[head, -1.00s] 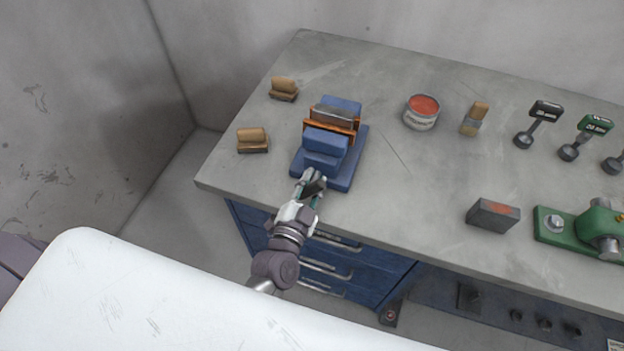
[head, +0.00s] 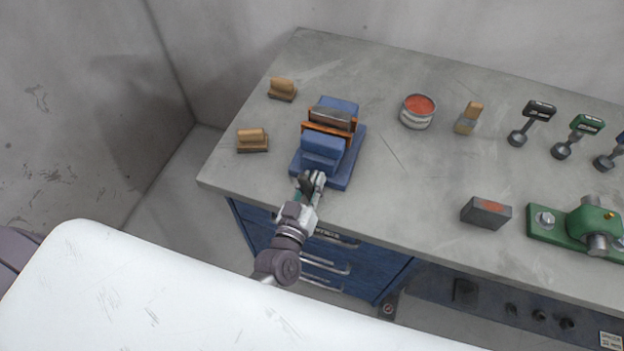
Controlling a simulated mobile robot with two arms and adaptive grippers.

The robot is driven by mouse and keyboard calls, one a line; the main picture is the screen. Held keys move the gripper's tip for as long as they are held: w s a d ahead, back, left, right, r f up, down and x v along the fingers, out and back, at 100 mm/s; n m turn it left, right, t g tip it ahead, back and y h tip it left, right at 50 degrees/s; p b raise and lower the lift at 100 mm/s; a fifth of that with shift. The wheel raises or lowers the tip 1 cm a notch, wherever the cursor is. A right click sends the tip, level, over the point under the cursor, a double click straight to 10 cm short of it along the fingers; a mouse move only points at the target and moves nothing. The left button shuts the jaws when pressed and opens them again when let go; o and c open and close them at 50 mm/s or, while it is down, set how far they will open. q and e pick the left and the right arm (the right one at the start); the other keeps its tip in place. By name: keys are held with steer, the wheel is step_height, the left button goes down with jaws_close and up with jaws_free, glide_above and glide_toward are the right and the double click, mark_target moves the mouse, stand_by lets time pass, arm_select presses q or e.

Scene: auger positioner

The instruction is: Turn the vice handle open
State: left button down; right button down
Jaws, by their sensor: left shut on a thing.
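The blue vice (head: 345,160) stands near the left end of the grey workbench, with its front toward me. Its jaws hold an orange-brown piece with a grey metal part (head: 331,120) between them. My left gripper (head: 311,182) is at the front of the vice, at the bench's front edge, and is shut on the vice handle. The handle itself is mostly hidden by the fingers. My right gripper is not in view.
Two wooden-backed brushes or blocks (head: 252,139) lie left of the vice. A tin of red stuff (head: 417,111), a brush (head: 468,118), a grey block (head: 486,212) and a green fixture (head: 575,226) are to the right. A white surface (head: 180,290) fills the lower left.

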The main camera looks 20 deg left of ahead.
arm_select(q)
steer(key=n, duration=0.3)
steer(key=shift+r+n, duration=0.1)
steer(key=shift+n, duration=0.3)
steer(key=n, duration=0.3)
steer(key=shift+d+n, duration=0.1)
steer(key=shift+n, duration=0.2)
steer(key=n, duration=0.3)
steer(key=shift+n+b, duration=0.3)
steer(key=shift+b, duration=0.05)
steer(key=shift+r+n+b, duration=0.1)
steer(key=shift+n+b, duration=0.2)
steer(key=shift+n, duration=1.3)
steer(key=c, duration=1.1)
jaws_free()
